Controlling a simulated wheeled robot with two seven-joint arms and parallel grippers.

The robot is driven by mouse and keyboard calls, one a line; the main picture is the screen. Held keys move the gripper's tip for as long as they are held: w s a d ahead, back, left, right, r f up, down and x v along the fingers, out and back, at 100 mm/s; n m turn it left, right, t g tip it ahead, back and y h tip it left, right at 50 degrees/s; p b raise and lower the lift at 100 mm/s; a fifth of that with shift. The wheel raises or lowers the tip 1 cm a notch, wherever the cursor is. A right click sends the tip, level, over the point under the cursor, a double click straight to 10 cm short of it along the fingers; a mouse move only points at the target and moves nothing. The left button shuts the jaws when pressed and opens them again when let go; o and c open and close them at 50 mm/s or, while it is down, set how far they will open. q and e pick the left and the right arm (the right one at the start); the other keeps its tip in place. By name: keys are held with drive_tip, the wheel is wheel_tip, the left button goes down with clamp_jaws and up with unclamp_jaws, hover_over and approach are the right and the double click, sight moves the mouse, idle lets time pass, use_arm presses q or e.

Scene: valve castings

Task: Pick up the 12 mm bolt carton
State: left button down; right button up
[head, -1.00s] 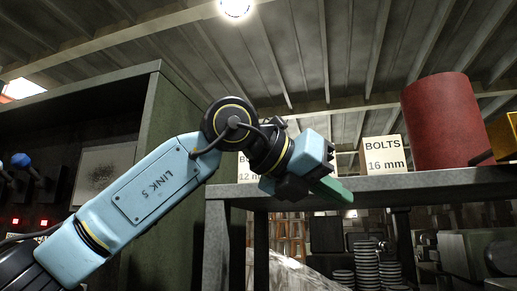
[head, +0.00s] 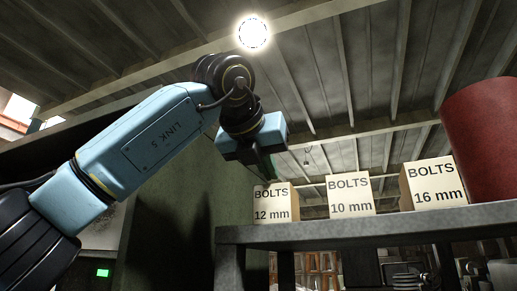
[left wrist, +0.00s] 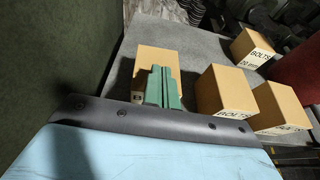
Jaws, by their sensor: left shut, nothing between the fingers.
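The 12 mm bolt carton (head: 271,207) stands upright on the left part of a grey shelf, its label facing me. In the left wrist view its plain tan top (left wrist: 157,58) shows, partly covered by my fingers. My left gripper (head: 267,168) is above this carton, fingers pointing down. In the left wrist view its green fingers (left wrist: 164,86) are together with nothing between them, in front of the carton in the picture. I cannot tell whether the fingertips touch the carton. My right gripper is not in view.
The 10 mm carton (head: 350,196) and the 16 mm carton (head: 433,186) stand to the right on the shelf (head: 360,229). Another carton (left wrist: 251,47) sits farther back. A green-grey panel (head: 190,200) rises to the left.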

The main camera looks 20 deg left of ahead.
use_arm(q)
drive_tip(key=w+p, duration=0.1)
drive_tip(key=w, duration=0.2)
drive_tip(key=shift+r, duration=0.2)
drive_tip(key=shift+w+f, duration=0.15)
drive_tip(key=shift+f, duration=0.2)
drive_tip(key=shift+d+f, duration=0.1)
drive_tip(key=shift+f, duration=0.3)
drive_tip(key=shift+w+f+b, duration=0.15)
drive_tip(key=shift+f+b, duration=0.15)
drive_tip(key=shift+b, duration=0.2)
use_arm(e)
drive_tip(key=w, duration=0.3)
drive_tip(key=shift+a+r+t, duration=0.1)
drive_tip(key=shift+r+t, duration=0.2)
